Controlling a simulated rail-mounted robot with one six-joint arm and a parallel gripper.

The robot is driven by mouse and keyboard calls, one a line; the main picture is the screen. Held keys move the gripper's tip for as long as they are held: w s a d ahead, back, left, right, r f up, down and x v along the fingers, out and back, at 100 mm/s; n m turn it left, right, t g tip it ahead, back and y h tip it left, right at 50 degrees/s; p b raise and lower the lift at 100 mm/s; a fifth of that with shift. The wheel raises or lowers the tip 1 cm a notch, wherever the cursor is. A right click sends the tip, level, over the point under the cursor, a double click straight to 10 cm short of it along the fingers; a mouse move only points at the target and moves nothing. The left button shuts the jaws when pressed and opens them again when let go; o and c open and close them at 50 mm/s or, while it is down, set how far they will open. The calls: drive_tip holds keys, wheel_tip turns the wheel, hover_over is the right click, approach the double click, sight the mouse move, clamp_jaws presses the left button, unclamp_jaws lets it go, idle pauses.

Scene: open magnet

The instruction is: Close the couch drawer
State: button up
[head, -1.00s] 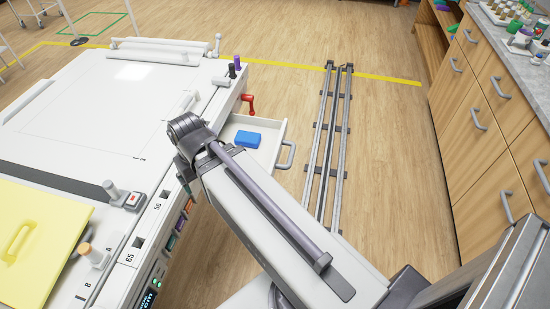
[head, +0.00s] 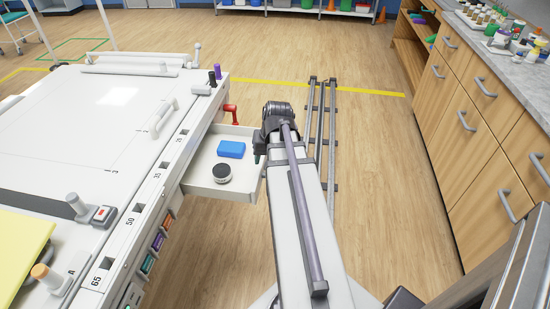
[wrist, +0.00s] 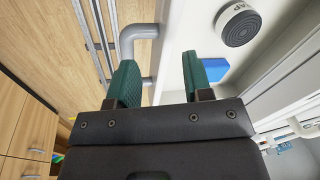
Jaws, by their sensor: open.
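The couch drawer (head: 205,180) stands open at the couch's right side, a white tray with a blue block (head: 231,149) and a round black-and-white container (head: 222,172) in it. My gripper (wrist: 157,78) is open, with teal fingers at the drawer's front. In the wrist view, the drawer's grey handle (wrist: 139,33) is beside and partly behind the left finger. The white drawer front shows between the fingers; I cannot tell whether they touch it. In the head view, my arm hides the handle and most of the gripper.
The white couch (head: 75,120) fills the left, with a red lever (head: 231,113) just behind the drawer. Floor rails (head: 320,120) run behind my arm. Wooden cabinets (head: 470,130) with handles stand at the right.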

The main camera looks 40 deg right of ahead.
drive_tip(key=d+f+t, duration=0.1)
drive_tip(key=d, duration=0.3)
drive_tip(key=s+d+f+m+t+b, duration=0.1)
drive_tip(key=d, duration=0.4)
drive_tip(key=s+d+f+m+b, duration=0.1)
drive_tip(key=d, duration=0.3)
drive_tip(key=shift+d+f+t+h, duration=0.1)
drive_tip(key=shift+d+t+h, duration=0.05)
drive_tip(key=shift+t+h, duration=0.2)
drive_tip(key=shift+c, duration=1.4)
drive_tip(key=w+d+r+t, duration=0.2)
drive_tip(key=w+d, duration=0.1)
drive_tip(key=shift+d+r+t+h, duration=0.1)
drive_tip(key=shift+r+t+h, duration=0.05)
drive_tip(key=shift+t+h, duration=0.1)
drive_tip(key=c, duration=0.3)
drive_tip(key=shift+c, duration=0.7)
clamp_jaws()
drive_tip(key=w+a+f+b, duration=0.2)
drive_tip(key=w+f+b, duration=0.6)
drive_tip(key=w, duration=0.1)
drive_tip(key=shift+a, duration=0.2)
drive_tip(key=shift+w, duration=0.1)
